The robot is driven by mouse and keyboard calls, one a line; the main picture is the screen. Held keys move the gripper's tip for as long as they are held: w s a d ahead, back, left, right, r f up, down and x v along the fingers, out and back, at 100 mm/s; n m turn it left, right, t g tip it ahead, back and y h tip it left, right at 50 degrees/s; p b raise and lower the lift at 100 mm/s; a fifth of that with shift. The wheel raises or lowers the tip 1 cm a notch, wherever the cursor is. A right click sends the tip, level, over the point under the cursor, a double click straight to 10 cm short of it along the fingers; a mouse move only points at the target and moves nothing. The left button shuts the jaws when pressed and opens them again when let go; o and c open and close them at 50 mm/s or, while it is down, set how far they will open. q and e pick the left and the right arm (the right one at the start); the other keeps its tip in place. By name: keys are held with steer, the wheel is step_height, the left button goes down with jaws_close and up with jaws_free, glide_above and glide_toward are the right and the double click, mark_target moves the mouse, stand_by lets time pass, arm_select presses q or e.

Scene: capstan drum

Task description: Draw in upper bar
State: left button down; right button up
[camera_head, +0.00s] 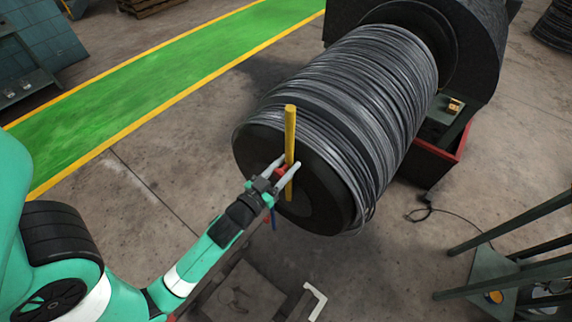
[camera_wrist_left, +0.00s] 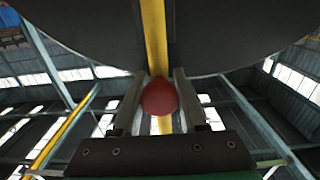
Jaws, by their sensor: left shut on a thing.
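The black drum (camera_head: 335,125), wound with grey wire, lies with its flat end face toward my left arm. A yellow bar (camera_head: 290,130) stands upright against that end face, its top above the gripper. My left gripper (camera_head: 289,163) is at the bar's lower part. It is shut on a red knob (camera_head: 282,170) in front of the bar. In the left wrist view the round red knob (camera_wrist_left: 159,97) sits between the two fingers, and the yellow bar (camera_wrist_left: 154,40) runs behind it. My right gripper is not in view.
A dark machine housing (camera_head: 475,35) stands behind the drum, with a red-edged base (camera_head: 450,150) beside it. A green metal frame (camera_head: 515,260) stands at the lower right. A cable (camera_head: 428,208) lies on the floor. The green walkway (camera_head: 130,90) at left is clear.

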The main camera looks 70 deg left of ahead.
mark_target(287, 190)
arm_select(q)
step_height(287, 190, down, 14)
steer(key=b, duration=1.3)
steer(key=shift+f+b, duration=0.1)
steer(key=shift+b, duration=0.3)
steer(key=c, duration=0.5)
jaws_free()
steer(key=shift+r, duration=0.2)
